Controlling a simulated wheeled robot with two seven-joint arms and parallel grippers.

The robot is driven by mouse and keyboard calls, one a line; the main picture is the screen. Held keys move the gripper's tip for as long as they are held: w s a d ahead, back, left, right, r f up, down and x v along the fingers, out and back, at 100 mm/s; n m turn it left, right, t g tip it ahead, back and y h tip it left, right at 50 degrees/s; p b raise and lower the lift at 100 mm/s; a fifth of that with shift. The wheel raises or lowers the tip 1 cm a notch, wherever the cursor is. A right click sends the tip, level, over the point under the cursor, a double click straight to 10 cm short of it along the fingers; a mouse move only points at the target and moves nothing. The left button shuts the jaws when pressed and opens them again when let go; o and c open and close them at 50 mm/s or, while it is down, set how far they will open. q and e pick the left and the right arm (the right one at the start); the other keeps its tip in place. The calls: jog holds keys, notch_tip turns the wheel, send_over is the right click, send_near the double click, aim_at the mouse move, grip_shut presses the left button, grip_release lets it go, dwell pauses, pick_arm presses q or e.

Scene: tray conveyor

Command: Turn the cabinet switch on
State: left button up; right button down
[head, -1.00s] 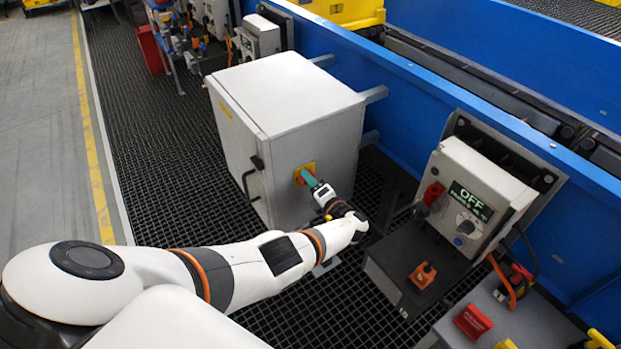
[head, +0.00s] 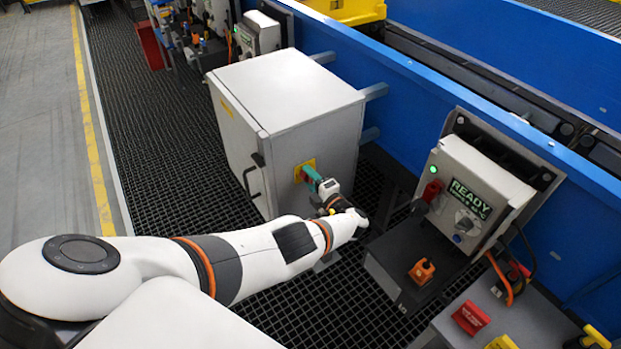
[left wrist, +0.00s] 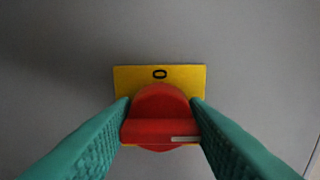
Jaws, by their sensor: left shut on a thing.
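The grey-white cabinet (head: 285,92) stands on the dark grating, its black door handle (head: 252,175) on the front. On its right-hand side is a red rotary switch (left wrist: 160,118) on a yellow plate (left wrist: 124,82) with a "0" mark at the top. In the left wrist view the switch's grip bar lies level across the picture. My left gripper (head: 314,178) is shut on the switch, a green finger pressed on each end of the bar. The fingers hide part of the plate. My right gripper is not in view.
To the right, a control box (head: 478,185) shows "READY" with a lit green lamp. A dark stand with an orange switch (head: 422,271) and a grey bench with a red block (head: 470,319) stand nearby. A blue conveyor wall (head: 430,95) runs behind the cabinet.

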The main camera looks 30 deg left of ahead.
pick_arm(q)
jog(key=o, duration=1)
jog(key=p+v, duration=0.2)
jog(key=v, duration=1)
jog(key=shift+f+p, duration=0.1)
jog(key=shift+p, duration=0.2)
